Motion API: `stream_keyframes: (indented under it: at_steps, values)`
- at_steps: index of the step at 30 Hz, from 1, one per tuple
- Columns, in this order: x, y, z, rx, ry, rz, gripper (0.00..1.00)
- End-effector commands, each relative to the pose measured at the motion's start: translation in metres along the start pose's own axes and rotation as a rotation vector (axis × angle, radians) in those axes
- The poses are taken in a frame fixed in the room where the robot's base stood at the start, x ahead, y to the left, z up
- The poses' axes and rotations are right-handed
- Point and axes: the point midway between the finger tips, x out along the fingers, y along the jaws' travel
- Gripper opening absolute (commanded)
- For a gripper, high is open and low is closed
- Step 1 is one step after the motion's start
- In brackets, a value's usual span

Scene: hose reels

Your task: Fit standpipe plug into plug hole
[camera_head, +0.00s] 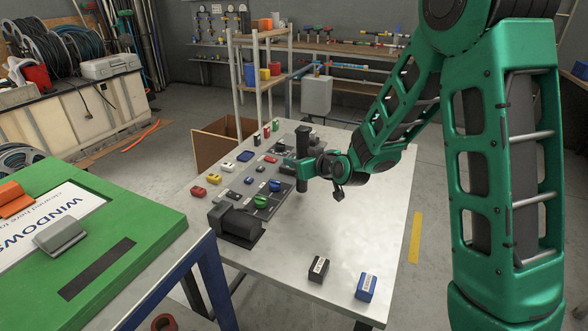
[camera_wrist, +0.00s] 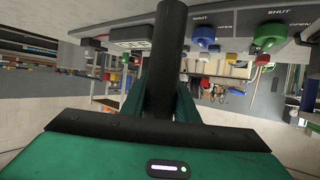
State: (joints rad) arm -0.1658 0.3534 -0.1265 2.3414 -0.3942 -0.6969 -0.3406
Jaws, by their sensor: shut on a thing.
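A dark cylinder (camera_head: 302,142), which I take to be the standpipe plug, stands upright in my gripper (camera_head: 303,168) above the grey table. In the wrist view the same dark cylinder (camera_wrist: 167,60) runs down the middle of the picture between my green fingers, and my gripper (camera_wrist: 160,100) is shut on it. A dark panel (camera_head: 262,203) with coloured handles lies on the table to the left of my gripper. I cannot pick out the plug hole in either view. The lower end of the cylinder looks close to the panel's right side; I cannot tell if it touches.
A green valve handle (camera_head: 261,201) and a blue one (camera_head: 275,186) stand on the panel. A dark grey block (camera_head: 234,221) sits at its near end. A black box (camera_head: 318,269) and a blue box (camera_head: 366,287) stand on the table's near part. The table's right side is clear.

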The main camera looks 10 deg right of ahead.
Motion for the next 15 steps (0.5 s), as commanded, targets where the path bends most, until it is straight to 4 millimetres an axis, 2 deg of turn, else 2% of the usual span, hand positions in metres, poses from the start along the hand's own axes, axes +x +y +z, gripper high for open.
stream_keyframes:
  at_steps: [1,5,15]
  values:
    - [0.003,0.0,0.008,0.001,-0.004,0.0,0.0]
    - [0.009,0.0,0.022,0.001,-0.003,0.0,0.0]
    - [0.01,-0.001,0.024,0.0,0.001,0.0,0.0]
